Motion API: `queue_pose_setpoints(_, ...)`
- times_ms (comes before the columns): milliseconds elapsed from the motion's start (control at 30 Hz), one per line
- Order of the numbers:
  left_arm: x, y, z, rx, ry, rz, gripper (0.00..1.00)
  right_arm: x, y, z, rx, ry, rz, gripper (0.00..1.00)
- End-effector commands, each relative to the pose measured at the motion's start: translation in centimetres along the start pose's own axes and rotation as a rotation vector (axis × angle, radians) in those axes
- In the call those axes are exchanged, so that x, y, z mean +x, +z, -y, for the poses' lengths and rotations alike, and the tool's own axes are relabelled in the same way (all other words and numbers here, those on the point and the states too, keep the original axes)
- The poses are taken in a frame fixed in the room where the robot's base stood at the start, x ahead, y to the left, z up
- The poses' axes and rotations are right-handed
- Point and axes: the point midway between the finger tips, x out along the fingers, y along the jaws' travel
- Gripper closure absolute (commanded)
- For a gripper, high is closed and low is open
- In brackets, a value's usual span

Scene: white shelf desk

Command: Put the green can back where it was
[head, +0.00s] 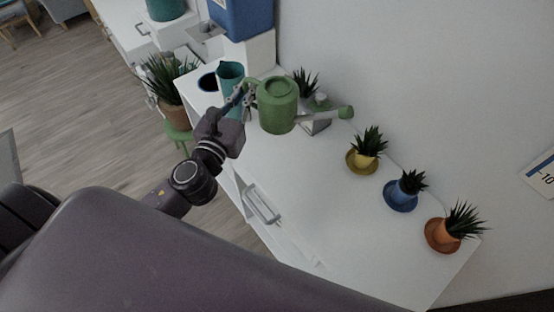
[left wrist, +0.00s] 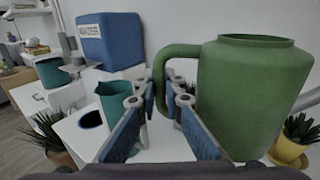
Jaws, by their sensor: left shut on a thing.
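The green can (head: 278,105) is a green watering can at the far end of the white desk, upright, with its spout toward the right. In the left wrist view the can (left wrist: 250,95) fills the right side, its handle reaching left between my fingers. My left gripper (head: 246,96) is shut on that handle; its blue-padded fingers (left wrist: 160,98) show on both sides of it. My right gripper is not in view.
A teal pitcher (head: 230,76) stands left of the can, beside a dark round spot (head: 208,82). A blue box (head: 242,16) is behind. Yellow (head: 364,160), blue (head: 402,194) and orange (head: 444,234) potted plants line the wall. The desk's middle (head: 320,200) is clear.

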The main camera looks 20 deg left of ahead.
Motion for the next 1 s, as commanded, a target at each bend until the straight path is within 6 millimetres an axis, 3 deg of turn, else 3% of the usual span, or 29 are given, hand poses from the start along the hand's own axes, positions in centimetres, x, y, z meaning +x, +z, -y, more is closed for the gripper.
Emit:
queue_pose_setpoints(67,0.5,0.1,-0.3,0.002,0.004,0.001,1.00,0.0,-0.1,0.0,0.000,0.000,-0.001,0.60)
queue_pose_setpoints(167,0.7,-1.2,-0.5,0.000,0.007,-0.002,1.00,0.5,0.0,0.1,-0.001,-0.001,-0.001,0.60)
queue_pose_setpoints(600,0.7,-12.8,-0.7,-0.001,0.007,-0.004,1.00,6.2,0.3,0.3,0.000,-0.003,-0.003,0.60)
queue_pose_setpoints(733,0.7,-14.7,-0.7,0.001,0.007,-0.002,1.00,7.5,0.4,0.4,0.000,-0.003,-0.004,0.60)
queue_pose_setpoints(1000,0.7,-16.2,-0.7,0.001,0.005,-0.001,1.00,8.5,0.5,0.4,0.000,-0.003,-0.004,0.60)
